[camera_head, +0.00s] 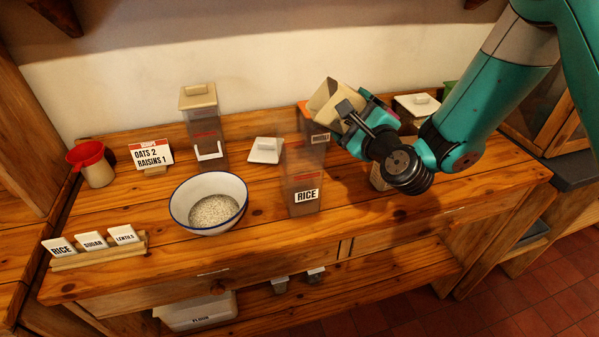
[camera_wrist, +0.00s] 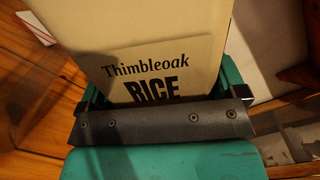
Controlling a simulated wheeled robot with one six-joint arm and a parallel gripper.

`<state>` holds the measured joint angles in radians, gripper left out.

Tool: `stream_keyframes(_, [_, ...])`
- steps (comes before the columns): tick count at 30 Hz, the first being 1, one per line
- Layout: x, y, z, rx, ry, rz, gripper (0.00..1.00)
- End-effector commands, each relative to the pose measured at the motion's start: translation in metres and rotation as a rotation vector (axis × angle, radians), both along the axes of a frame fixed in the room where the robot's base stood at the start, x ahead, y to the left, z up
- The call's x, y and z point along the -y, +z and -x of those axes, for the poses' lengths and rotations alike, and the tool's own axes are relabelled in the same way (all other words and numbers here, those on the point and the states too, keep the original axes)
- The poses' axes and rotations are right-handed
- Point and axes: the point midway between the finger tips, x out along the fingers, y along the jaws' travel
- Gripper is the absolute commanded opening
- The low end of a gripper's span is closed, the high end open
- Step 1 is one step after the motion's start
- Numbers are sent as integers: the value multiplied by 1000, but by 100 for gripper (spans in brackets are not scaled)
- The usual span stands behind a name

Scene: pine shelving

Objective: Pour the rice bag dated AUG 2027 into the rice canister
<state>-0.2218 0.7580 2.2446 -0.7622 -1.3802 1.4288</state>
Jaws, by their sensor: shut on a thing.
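My gripper (camera_head: 352,117) is shut on a tan rice bag (camera_head: 328,99), tilted with its upper end toward the left. In the wrist view the bag (camera_wrist: 140,35) reads "Thimbleoak RICE" above the dark finger bar of my gripper (camera_wrist: 163,121). No date shows on it. The clear rice canister (camera_head: 302,184), labelled RICE, stands upright at the counter's front middle, with no lid on it. The bag is above and to the right of the canister, apart from it in the picture. I cannot tell how much rice is in the canister.
A white lid (camera_head: 265,150) lies behind the canister. A bowl of grains (camera_head: 214,211) stands to its left. Behind are a tall lidded canister (camera_head: 201,116) and an orange-topped canister (camera_head: 313,128). A label rack (camera_head: 98,251), a sign (camera_head: 151,154) and a red-topped cup (camera_head: 92,164) stand left.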

Motion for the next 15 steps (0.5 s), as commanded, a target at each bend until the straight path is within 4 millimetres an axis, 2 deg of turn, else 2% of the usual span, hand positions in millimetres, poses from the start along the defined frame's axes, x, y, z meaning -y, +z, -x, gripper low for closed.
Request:
stream_keyframes(6, [-2,9,1,31,0,77,58])
stream_keyframes(15, [-3,8,1,40,0,102,58])
